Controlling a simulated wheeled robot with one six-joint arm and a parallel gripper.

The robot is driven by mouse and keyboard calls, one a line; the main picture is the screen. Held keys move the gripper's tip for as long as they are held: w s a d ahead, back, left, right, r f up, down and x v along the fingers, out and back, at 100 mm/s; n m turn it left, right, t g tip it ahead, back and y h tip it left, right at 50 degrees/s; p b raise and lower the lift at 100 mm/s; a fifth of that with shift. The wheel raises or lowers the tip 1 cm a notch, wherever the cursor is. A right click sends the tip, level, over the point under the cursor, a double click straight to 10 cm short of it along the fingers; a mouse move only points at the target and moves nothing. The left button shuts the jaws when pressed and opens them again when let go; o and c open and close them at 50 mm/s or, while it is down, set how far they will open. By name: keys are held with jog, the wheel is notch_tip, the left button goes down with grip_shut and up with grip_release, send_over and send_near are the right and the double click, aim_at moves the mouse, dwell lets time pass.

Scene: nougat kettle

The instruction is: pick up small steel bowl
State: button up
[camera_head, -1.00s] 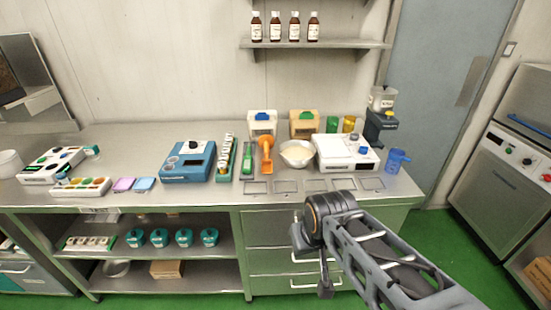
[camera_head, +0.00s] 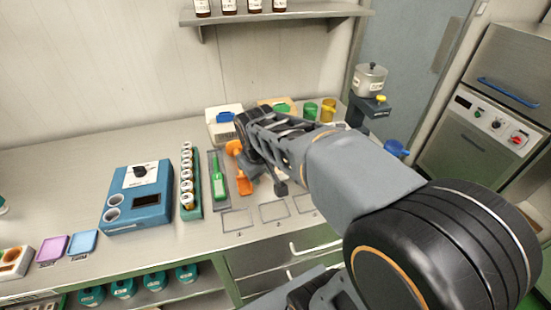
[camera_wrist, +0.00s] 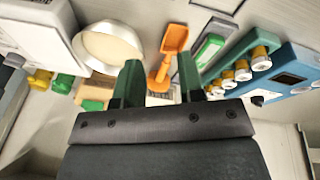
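The small steel bowl (camera_wrist: 120,27) shows at the upper left of the wrist view, with pale contents inside. In the head view now it is hidden behind my arm. My gripper (camera_wrist: 160,74) is open, with two green-and-dark fingers apart and nothing held between them. The bowl lies just left of the left finger in the wrist view, and I cannot tell if they touch. In the head view my arm reaches over the counter and hides most of the gripper.
A vial rack (camera_head: 190,180) and blue device (camera_head: 138,197) stand left. A white device (camera_wrist: 35,30) is beside the bowl. The counter (camera_head: 60,170) is clear behind the blue device.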

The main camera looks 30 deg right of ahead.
jog(key=w+d+n+g+h+p, duration=0.1)
jog(key=w+d+n+p, duration=0.15)
jog(key=w, duration=0.65)
jog(key=shift+h, duration=0.3)
jog(key=shift+s+d+p+x, duration=0.1)
jog(key=shift+p+x, duration=0.2)
jog(key=shift+x, duration=3.2)
jog(key=shift+s+d+p+x, duration=0.1)
jog(key=shift+p+x, duration=0.15)
jog(key=shift+x, duration=3.25)
jog(key=shift+c, duration=0.4)
grip_shut()
jog(key=shift+r, duration=0.1)
